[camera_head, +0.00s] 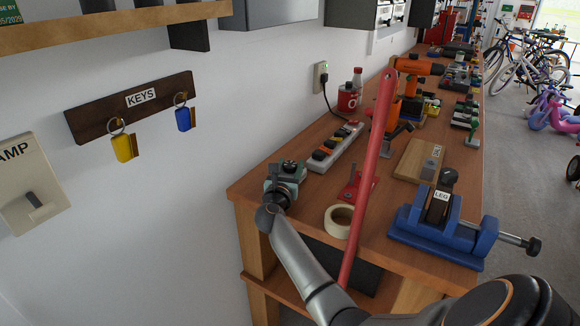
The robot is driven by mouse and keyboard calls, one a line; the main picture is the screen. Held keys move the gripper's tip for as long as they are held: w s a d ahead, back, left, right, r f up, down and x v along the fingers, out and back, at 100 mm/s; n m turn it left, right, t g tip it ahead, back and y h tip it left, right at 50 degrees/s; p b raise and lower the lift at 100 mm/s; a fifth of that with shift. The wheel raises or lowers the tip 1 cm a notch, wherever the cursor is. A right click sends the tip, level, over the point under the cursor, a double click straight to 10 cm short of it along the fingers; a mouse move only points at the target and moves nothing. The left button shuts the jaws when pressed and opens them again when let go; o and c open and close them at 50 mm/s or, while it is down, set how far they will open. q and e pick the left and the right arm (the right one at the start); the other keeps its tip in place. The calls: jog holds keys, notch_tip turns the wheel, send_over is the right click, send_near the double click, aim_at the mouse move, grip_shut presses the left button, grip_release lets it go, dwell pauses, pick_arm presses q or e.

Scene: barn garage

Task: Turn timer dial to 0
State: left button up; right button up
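I cannot make out a timer dial in the head view; it may be hidden or out of frame. My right arm comes in from the lower right, and my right gripper (286,172) is at the near left corner of the workbench, close to the white wall. Its fingers point away from me and are too small and overlapped to tell whether they are open or shut. I see nothing clearly held in it. My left gripper is not in view.
On the wall are a key rack (95,118) and a switch plate marked "AMP" (22,165).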

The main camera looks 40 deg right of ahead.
grip_shut()
jog(key=shift+r+n+t+y+p, duration=0.2)
jog(key=shift+n+t+y+p, duration=0.45)
jog(key=shift+p, duration=0.4)
jog(key=shift+f+n+t+y+p, duration=0.15)
jog(key=shift+n+t+y+p, duration=0.7)
jog(key=shift+t+y, duration=0.15)
jog(key=shift+o, duration=2.4)
grip_release()
